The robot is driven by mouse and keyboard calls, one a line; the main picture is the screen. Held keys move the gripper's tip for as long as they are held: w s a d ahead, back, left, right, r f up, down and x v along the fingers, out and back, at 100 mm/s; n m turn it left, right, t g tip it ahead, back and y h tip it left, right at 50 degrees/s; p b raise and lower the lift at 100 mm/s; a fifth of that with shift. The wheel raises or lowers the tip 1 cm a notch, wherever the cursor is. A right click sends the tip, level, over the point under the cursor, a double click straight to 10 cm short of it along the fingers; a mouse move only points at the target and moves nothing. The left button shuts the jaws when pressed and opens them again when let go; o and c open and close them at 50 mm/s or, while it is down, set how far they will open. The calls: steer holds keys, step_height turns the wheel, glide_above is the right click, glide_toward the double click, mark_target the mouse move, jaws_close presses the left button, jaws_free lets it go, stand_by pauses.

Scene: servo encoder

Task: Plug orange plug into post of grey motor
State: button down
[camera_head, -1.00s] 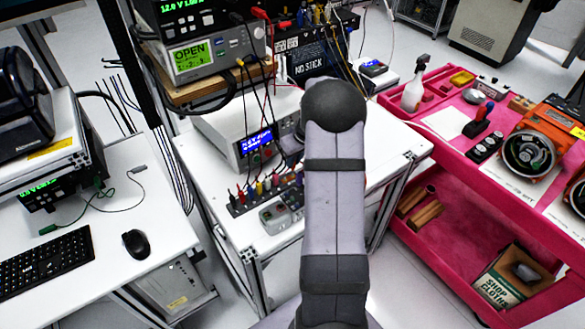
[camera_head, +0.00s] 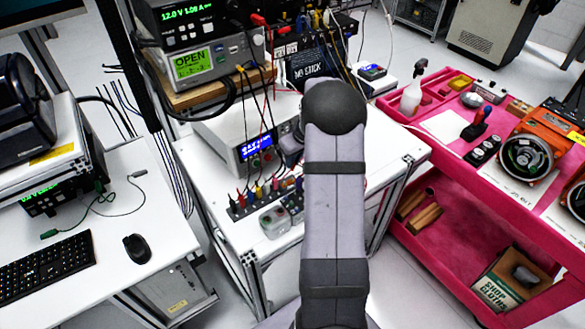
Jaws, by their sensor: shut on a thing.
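My arm rises through the middle of the head view and covers what lies behind it. My gripper is hidden behind the arm, so its fingers and anything between them do not show. I cannot make out an orange plug. A small grey boxy thing (camera_head: 274,221) sits on the white table (camera_head: 388,150), left of my arm. I cannot tell whether it is the grey motor, and no post on it can be made out.
A row of coloured connectors (camera_head: 250,196) and a white instrument with a blue display (camera_head: 225,140) stand left of my arm. A pink cart (camera_head: 455,215) with an orange-housed motor (camera_head: 530,150) stands at right. The table's right side is fairly clear.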

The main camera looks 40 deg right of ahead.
steer(key=shift+d+f+b, duration=0.1)
steer(key=shift+f+b, duration=0.3)
steer(key=shift+f, duration=0.2)
steer(key=b, duration=0.1)
steer(key=f+b, duration=0.1)
steer(key=shift+d+f+b, duration=0.25)
steer(key=shift+d+b, duration=0.15)
steer(key=b, duration=0.1)
steer(key=d+b, duration=0.1)
steer(key=b, duration=0.1)
steer(key=shift+w+d+f, duration=0.15)
steer(key=shift+w+d, duration=0.05)
steer(key=shift+w, duration=0.1)
steer(key=d+r+b, duration=0.4)
steer(key=r+b, duration=0.6)
steer(key=b, duration=0.5)
steer(key=s+a+r+b, duration=0.1)
steer(key=s+a, duration=0.8)
steer(key=s, duration=0.2)
steer(key=shift+s+a, duration=0.2)
steer(key=shift+a, duration=0.15)
steer(key=shift+f+b, duration=0.1)
steer(key=shift+b, duration=0.35)
